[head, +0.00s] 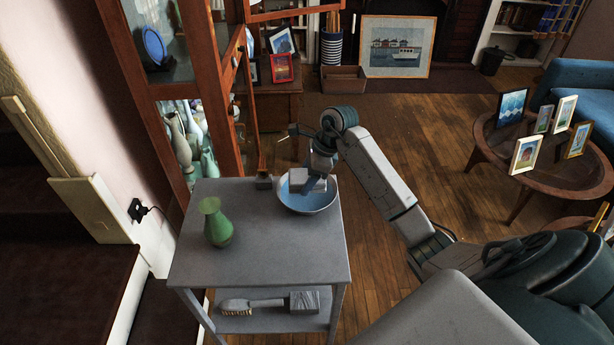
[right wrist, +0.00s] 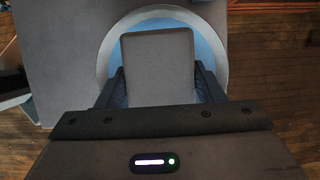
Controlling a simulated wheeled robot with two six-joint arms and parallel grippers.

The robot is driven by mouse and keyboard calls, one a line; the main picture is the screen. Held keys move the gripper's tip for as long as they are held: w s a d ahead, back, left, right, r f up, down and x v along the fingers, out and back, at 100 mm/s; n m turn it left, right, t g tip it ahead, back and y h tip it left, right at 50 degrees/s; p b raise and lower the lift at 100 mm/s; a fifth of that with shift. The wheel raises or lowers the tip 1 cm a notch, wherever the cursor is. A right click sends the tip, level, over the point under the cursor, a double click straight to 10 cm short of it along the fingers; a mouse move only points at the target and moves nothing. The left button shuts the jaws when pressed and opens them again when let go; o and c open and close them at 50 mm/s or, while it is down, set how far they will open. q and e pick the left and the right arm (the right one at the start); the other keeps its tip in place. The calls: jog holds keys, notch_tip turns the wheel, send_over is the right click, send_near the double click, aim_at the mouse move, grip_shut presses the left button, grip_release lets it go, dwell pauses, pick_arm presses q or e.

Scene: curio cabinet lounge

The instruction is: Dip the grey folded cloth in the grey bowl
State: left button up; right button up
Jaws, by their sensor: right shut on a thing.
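The grey bowl (head: 309,207) stands at the back right of the small grey table, with a blue inside. My right gripper (head: 312,183) is at the bowl, shut on the grey folded cloth (head: 298,177). In the right wrist view the cloth (right wrist: 158,66) sits between the two dark fingers, in front of the bowl (right wrist: 104,64), whose blue inside shows around it. I cannot tell whether the cloth touches the bottom of the bowl. My left gripper is not in view.
A green vase (head: 216,222) stands on the grey table (head: 262,262), left of the bowl. A brush (head: 250,305) lies on the lower shelf. A wooden glass cabinet (head: 222,90) stands close behind at left.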

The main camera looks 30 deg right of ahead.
aim_at(307, 176)
jog(key=shift+f, duration=0.25)
jog(key=shift+f+b, duration=1.75)
jog(key=shift+b, duration=0.1)
jog(key=shift+r+p, duration=1.4)
jog(key=shift+r, duration=1.65)
jog(key=shift+r+p, duration=1.25)
jog(key=shift+r, duration=1.25)
